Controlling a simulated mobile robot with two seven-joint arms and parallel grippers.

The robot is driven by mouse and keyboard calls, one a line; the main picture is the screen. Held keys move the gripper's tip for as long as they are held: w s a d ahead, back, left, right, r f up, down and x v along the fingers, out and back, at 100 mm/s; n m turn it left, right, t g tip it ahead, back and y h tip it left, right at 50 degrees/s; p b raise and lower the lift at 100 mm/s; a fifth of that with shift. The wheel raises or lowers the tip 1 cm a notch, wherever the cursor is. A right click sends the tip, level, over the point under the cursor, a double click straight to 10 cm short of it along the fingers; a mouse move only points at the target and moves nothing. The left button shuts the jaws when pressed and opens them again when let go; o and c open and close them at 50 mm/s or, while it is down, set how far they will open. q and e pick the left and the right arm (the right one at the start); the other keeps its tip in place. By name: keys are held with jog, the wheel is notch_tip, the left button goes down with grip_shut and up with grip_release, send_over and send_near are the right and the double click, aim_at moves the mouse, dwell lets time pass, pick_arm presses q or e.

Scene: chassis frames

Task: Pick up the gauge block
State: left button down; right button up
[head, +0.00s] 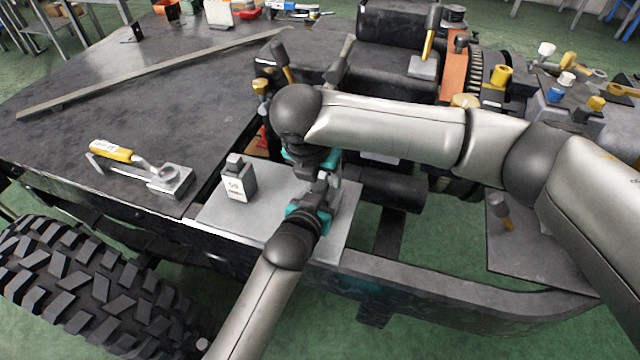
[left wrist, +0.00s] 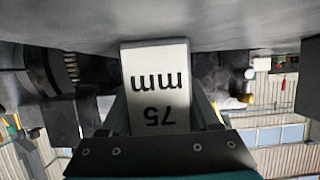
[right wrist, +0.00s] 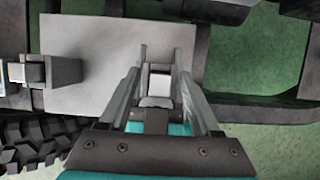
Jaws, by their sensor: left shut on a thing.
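A pale gauge block marked "75 mm" (left wrist: 158,88) sits between the fingers of my left gripper (left wrist: 160,112), which is shut on it. The lettering is upside down in the left wrist view. In the head view my left gripper (head: 322,192) is over the grey metal plate (head: 222,222), and the two grippers largely hide the block. My right gripper (head: 320,168) points down close beside it. In the right wrist view its fingers (right wrist: 160,62) are apart, with a pale-topped block (right wrist: 160,85) between them and gaps at both sides.
Another block with a number (head: 238,182) stands on the plate to the left. A yellow-handled tool (head: 115,152) and a metal piece (head: 172,182) lie on the dark chassis top. A large tyre (head: 90,290) is at lower left. Chassis parts crowd the right.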

grip_shut()
dwell(0.3)
dwell(0.3)
notch_tip(320, 180, up, 10)
jog(key=shift+r, duration=0.1)
pick_arm(q)
jog(key=shift+c, duration=0.2)
grip_release()
dwell(0.4)
